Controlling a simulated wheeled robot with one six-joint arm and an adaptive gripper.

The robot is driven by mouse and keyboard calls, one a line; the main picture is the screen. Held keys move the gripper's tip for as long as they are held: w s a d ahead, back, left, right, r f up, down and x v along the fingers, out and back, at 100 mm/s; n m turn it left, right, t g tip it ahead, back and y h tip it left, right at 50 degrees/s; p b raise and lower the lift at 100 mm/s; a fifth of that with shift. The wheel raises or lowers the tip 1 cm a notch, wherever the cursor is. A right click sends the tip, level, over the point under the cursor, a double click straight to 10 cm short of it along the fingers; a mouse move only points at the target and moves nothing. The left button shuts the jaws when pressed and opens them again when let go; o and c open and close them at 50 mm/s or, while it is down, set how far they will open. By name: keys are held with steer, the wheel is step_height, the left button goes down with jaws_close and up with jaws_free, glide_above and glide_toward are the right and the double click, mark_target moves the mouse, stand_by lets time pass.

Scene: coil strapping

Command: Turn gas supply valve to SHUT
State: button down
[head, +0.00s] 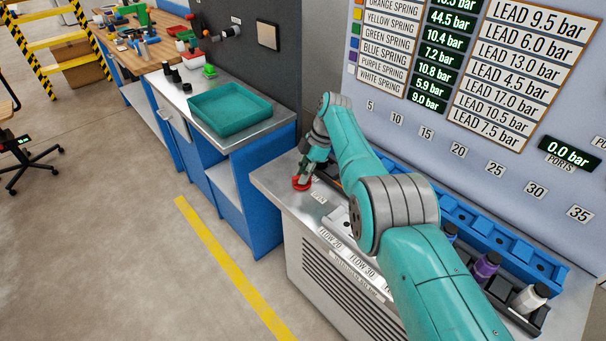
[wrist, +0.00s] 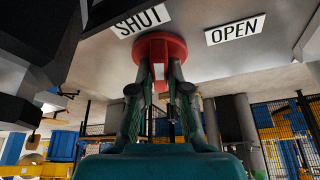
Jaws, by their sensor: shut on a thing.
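The gas supply valve is a round red knob (head: 301,184) on the left end of the metal bench top. It also shows in the wrist view as a red knob (wrist: 160,46) at top centre. My gripper (head: 305,174) reaches down onto it, and in the wrist view my gripper (wrist: 160,72) has its two fingers closed on the knob's sides. A white SHUT label (wrist: 142,20) and an OPEN label (wrist: 235,30) lie on the surface beside the knob, SHUT to the left and OPEN to the right in the wrist view.
A sign panel (head: 425,135) with readouts stands behind the bench (head: 285,205). A blue rack (head: 490,232) and several bottles, one purple (head: 486,266), are at the right. A green tray (head: 229,108) is on the neighbouring bench. The floor at left is open.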

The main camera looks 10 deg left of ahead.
steer(key=c, duration=1.1)
jaws_free()
steer(key=shift+c, duration=0.2)
steer(key=v, duration=1.2)
steer(key=shift+d, duration=0.1)
